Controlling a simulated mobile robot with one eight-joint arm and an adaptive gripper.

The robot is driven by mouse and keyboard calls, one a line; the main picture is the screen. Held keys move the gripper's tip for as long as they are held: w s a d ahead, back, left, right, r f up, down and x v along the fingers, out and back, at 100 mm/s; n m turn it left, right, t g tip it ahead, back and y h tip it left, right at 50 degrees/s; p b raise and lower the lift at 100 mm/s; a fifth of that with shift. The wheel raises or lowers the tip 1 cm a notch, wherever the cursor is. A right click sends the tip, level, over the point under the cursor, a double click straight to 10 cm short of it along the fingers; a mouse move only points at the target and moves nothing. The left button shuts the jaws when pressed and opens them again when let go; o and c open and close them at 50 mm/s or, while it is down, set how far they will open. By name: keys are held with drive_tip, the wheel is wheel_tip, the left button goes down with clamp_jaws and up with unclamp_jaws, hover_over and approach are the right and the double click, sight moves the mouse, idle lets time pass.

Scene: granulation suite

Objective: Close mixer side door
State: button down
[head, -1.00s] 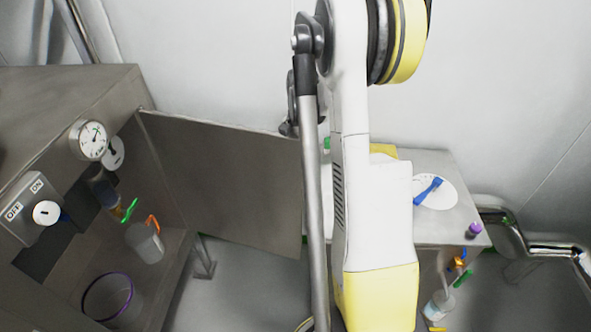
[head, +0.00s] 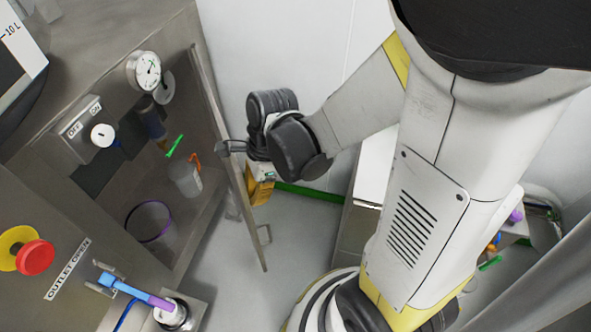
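The mixer's side door (head: 232,178) is a grey metal panel in the head view, hinged on the right side of the mixer cabinet (head: 172,62). It stands partly open and shows as a narrow slanted strip, so the cabinet's inside is visible. My gripper (head: 229,147) is at the door's outer face, near its middle, and seems to touch or almost touch it. The fingers are small and dark there, and I cannot tell whether they are open or shut.
Inside the cabinet are a bottle with an orange handle (head: 186,180) and a purple-rimmed vessel (head: 150,222). A red emergency button (head: 35,257) and a blue-purple handle (head: 137,291) are on the front. A yellow box (head: 260,186) stands behind the door.

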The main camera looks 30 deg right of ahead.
drive_tip(key=w+a+m, duration=0.1)
drive_tip(key=w+a, duration=0.2)
drive_tip(key=a, duration=0.5)
drive_tip(key=w+a+m, duration=0.1)
drive_tip(key=w+a, duration=0.3)
drive_tip(key=a, duration=0.3)
drive_tip(key=w+a+m+b, duration=0.1)
drive_tip(key=w+a, duration=0.2)
drive_tip(key=a, duration=0.5)
drive_tip(key=shift+w+a+t, duration=0.25)
drive_tip(key=shift+a+t, duration=0.05)
